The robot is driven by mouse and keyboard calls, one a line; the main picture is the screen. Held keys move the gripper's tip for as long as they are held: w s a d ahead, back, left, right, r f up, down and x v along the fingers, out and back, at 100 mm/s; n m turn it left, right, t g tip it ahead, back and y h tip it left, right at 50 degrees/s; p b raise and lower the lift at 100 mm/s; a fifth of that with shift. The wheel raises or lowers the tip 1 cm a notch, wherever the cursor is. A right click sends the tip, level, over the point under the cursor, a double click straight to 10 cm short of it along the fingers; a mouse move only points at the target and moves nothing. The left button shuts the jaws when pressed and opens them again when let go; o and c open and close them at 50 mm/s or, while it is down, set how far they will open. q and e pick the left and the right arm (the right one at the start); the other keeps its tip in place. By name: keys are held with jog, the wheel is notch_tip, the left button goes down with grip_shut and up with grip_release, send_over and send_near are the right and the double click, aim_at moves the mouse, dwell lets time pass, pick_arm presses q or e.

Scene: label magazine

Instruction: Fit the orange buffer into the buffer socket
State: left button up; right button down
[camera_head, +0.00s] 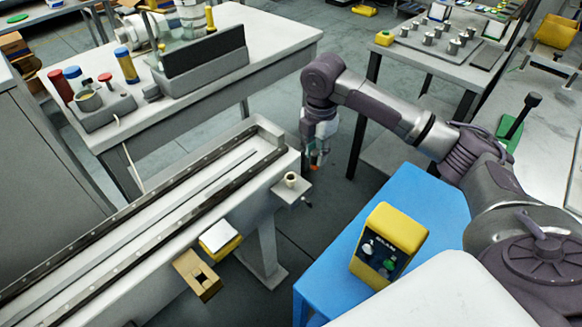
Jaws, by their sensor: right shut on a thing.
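My right gripper (318,156) hangs pointing down from my right arm, just beyond the right end of the long rail machine. It is shut on a small orange piece, the orange buffer (314,167), which shows only as a bit of orange at the fingertips. A small pale round cup, which looks like the buffer socket (291,179), stands on a grey bracket plate at the rail's end. The gripper is up and right of this cup in the picture, apart from it. My left gripper is not in view.
The long rail machine (268,128) fills the lower left. A yellow control box (398,228) stands on a blue table (343,262) at lower right. A white workbench (283,38) stands behind. A yellow-edged block (220,238) and a cardboard-coloured box (197,275) sit at the machine's front side.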

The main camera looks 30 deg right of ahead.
jog(key=shift+w+a+f, duration=0.55)
jog(key=shift+w+f, duration=0.6)
jog(key=shift+f, duration=0.3)
jog(key=shift+w+a+f, duration=0.6)
jog(key=shift+w+f, duration=0.6)
jog(key=shift+f, duration=0.25)
jog(key=shift+w+a+f, duration=0.55)
jog(key=shift+w+f, duration=0.6)
jog(key=shift+f, duration=0.3)
jog(key=shift+f, duration=0.1)
jog(key=shift+f+p, duration=0.3)
jog(key=shift+f, duration=0.2)
jog(key=c, duration=0.9)
grip_release()
notch_tip(320, 180, up, 13)
jog(key=shift+r, duration=0.15)
